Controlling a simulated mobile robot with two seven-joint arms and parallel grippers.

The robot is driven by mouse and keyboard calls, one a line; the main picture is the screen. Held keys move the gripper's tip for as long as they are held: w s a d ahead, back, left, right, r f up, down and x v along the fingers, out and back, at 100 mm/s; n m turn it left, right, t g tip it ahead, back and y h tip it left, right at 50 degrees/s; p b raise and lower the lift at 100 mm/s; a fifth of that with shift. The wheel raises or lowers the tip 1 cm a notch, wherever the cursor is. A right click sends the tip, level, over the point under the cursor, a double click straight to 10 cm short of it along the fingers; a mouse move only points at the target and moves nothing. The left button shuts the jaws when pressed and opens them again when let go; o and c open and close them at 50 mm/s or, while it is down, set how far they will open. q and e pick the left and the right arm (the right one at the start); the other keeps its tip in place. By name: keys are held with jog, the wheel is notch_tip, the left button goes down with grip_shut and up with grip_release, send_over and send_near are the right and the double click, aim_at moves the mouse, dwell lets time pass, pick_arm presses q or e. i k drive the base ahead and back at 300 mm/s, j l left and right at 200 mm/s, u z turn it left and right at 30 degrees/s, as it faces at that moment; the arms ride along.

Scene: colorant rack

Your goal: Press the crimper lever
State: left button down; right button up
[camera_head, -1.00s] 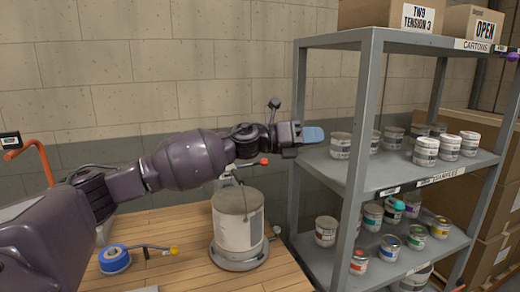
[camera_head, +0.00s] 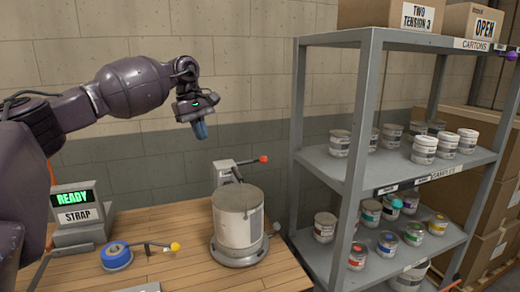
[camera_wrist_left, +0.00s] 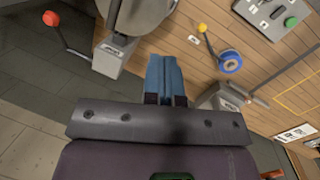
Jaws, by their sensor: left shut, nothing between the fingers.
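My left gripper (camera_head: 200,131) is shut and empty, with blue fingers pointing down in the air above the far side of the bench; its fingers also show in the wrist view (camera_wrist_left: 164,75). A red-knobbed lever (camera_head: 262,159) sits on a grey post behind the can, to the right of and below the gripper; it also shows in the wrist view (camera_wrist_left: 51,19). I cannot read which lever is labelled crimper. Neither is touched. My right gripper is not in view.
A large grey can (camera_head: 237,216) stands on a round base on the wooden bench (camera_head: 200,282). A strap machine (camera_head: 77,216) with a READY display is at the left. A grey shelf (camera_head: 352,180) of small cans stands at the right.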

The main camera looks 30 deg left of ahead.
aim_at(263, 160)
jog(key=i, duration=1)
